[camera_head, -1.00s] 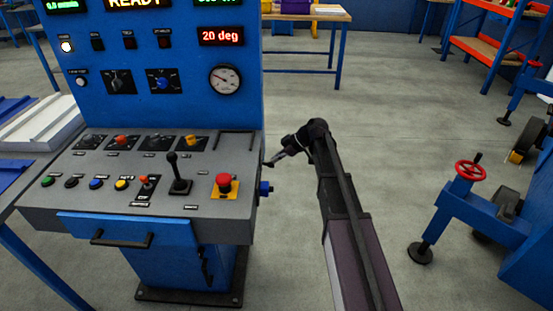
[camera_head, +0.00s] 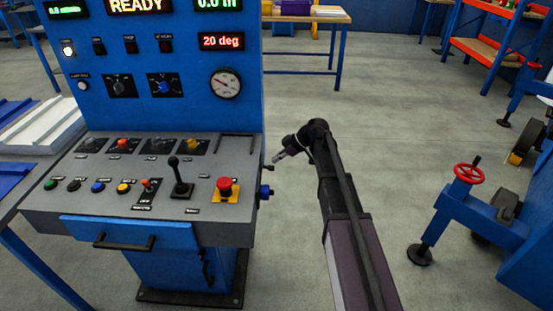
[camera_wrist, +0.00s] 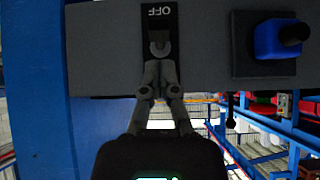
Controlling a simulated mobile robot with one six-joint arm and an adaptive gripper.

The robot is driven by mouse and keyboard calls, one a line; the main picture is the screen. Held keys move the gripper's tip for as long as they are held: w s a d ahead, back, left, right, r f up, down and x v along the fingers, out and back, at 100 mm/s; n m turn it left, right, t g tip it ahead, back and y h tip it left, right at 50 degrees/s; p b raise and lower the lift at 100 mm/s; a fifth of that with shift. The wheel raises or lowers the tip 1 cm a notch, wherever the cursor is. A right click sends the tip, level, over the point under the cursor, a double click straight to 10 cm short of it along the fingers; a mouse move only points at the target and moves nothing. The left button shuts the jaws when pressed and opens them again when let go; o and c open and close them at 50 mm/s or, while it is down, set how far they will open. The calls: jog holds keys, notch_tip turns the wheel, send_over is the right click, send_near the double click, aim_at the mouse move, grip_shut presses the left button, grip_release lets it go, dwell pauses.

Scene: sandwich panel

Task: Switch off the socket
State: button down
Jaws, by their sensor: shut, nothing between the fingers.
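My gripper (camera_head: 276,158) is beside the right side of the blue control console in the head view. In the wrist view, my gripper (camera_wrist: 161,68) has its fingers together, empty, with the tips just below a metal switch lever (camera_wrist: 160,47) on a black plate (camera_wrist: 159,14). The plate's visible label reads OFF and appears upside down. I cannot tell whether the tips touch the lever, and they cover part of its surroundings. The blue socket (camera_wrist: 278,38) sits on a dark square base to the right. It also shows on the console's side in the head view (camera_head: 265,192).
The console (camera_head: 150,230) carries several buttons, a black joystick (camera_head: 180,178) and a red emergency stop (camera_head: 225,185). A blue machine with a red handwheel (camera_head: 468,173) stands at right.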

jog(key=p+v, duration=0.8)
jog(key=v, duration=0.4)
jog(key=shift+d+r+p, duration=0.25)
jog(key=shift+r+p, duration=0.1)
jog(key=shift+s, duration=0.1)
jog(key=s+r+m+h+p, duration=0.2)
jog(key=s+m+h+p, duration=0.1)
jog(key=s, duration=0.5)
jog(key=s+d+r+m+h+p, duration=0.1)
jog(key=s+r+m+h+p, duration=0.1)
jog(key=s+m+p, duration=0.3)
jog(key=s+d+r+m+g+h+p, duration=0.1)
jog(key=s+m+h+p, duration=0.3)
jog(key=s+m, duration=0.4)
jog(key=s+r, duration=0.1)
jog(key=s, duration=0.2)
jog(key=shift+m, duration=0.4)
